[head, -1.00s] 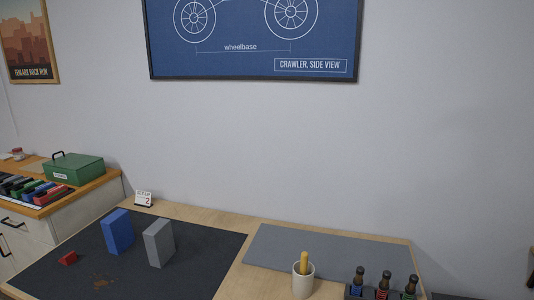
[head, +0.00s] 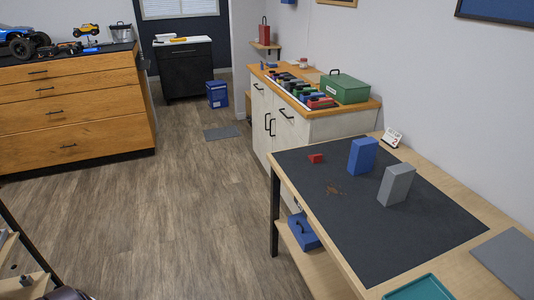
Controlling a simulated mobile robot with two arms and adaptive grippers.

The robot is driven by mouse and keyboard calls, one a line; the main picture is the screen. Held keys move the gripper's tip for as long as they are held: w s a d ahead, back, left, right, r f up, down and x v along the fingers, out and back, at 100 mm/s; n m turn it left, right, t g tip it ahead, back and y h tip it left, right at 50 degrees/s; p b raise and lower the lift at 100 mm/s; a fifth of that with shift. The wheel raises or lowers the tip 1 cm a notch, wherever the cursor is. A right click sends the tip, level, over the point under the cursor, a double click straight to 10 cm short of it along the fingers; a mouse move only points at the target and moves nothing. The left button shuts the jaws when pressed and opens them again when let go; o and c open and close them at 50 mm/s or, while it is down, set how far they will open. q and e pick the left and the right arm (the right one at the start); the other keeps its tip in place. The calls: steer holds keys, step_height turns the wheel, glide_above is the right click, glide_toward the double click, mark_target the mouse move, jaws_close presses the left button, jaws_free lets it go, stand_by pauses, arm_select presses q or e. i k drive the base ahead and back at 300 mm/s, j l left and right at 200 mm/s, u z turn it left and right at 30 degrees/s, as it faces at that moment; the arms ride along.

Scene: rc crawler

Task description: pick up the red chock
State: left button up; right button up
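The red chock (head: 316,158) is a small red wedge in the head view. It lies on the dark mat (head: 374,240) near the far left part of the workbench. A blue block (head: 362,156) stands upright to its right, apart from it. A grey block (head: 396,184) stands nearer and further right. Neither of my grippers is in view, and nothing is touching the chock from above.
The workbench's left edge borders open wooden floor (head: 190,215). A side counter with a green box (head: 344,88) stands behind the bench. A wooden drawer cabinet (head: 75,110) is at the left. A teal tray (head: 422,288) sits at the bench's near edge.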

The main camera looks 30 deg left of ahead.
mark_target(315, 159)
steer(key=u, duration=0.75)
steer(key=i+j, duration=0.1)
